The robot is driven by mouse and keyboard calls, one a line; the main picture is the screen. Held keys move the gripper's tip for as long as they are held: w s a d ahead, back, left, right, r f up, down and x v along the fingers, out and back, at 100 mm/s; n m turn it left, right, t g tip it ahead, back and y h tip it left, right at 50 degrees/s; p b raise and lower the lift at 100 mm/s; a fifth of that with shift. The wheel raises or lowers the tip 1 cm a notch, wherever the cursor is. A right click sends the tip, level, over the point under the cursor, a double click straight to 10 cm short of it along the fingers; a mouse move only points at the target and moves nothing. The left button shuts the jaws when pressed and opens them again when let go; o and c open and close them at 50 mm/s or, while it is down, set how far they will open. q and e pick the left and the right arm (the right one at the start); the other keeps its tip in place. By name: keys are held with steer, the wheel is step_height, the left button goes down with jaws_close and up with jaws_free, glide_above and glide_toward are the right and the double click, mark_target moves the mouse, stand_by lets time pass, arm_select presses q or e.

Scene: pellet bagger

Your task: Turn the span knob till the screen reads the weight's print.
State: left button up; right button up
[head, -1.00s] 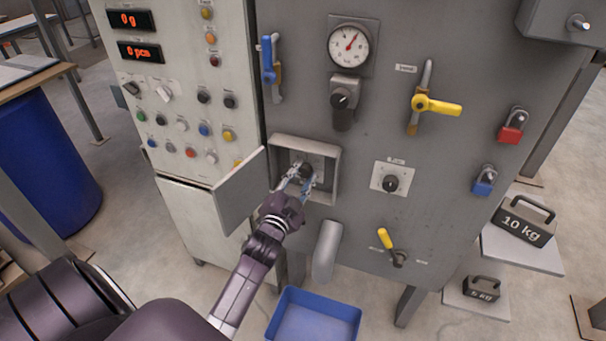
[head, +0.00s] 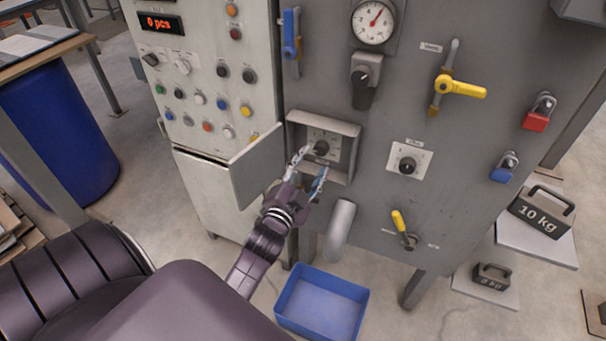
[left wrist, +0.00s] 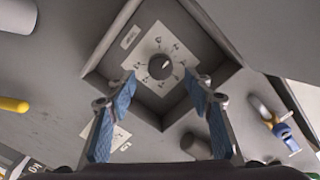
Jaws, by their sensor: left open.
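The span knob, a round dark knob (head: 321,147), sits on a light dial plate inside an open recessed box on the grey panel. It also shows in the left wrist view (left wrist: 160,66) with marks around it. My left gripper (head: 311,165) is open in front of the box, its fingertips just short of the knob and apart from it. In the left wrist view the two blue-padded fingers (left wrist: 168,88) are spread with nothing between them. A red-lit screen (head: 161,23) reads 0 pcs. The 10 kg weight (head: 541,212) and a smaller weight (head: 492,276) stand on plates at the right.
The box's door (head: 257,168) is swung open to the left of my gripper. A grey spout (head: 340,229) and a blue bin (head: 322,304) are below. Another knob (head: 407,165) and a yellow lever (head: 401,229) are to the right on the panel.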

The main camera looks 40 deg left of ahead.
arm_select(q)
steer(key=v, duration=0.7)
stand_by(0.3)
steer(key=s+d+f+n+g+h, duration=0.1)
steer(key=s+d+f+g, duration=0.15)
steer(key=f, duration=0.85)
steer(key=s+d+f+g+h, duration=0.1)
steer(key=s+d+f+g, duration=0.2)
steer(key=f, duration=0.8)
steer(key=s+d+f+n+g+h, duration=0.1)
steer(key=s+d+f+g, duration=0.2)
steer(key=f, duration=0.9)
steer(key=s+d+f+n+g+h, duration=0.1)
steer(key=s+d+f+g, duration=0.25)
steer(key=s+f, duration=0.95)
steer(key=s+f+g, duration=0.2)
steer(key=s+f, duration=0.2)
steer(key=s, duration=0.5)
steer(key=s+f+n+g, duration=0.1)
steer(key=s+f+g, duration=0.1)
steer(key=s, duration=0.8)
steer(key=shift+s+a+f+g, duration=0.25)
steer(key=shift+a+f+g, duration=0.05)
steer(key=shift+f, duration=0.6)
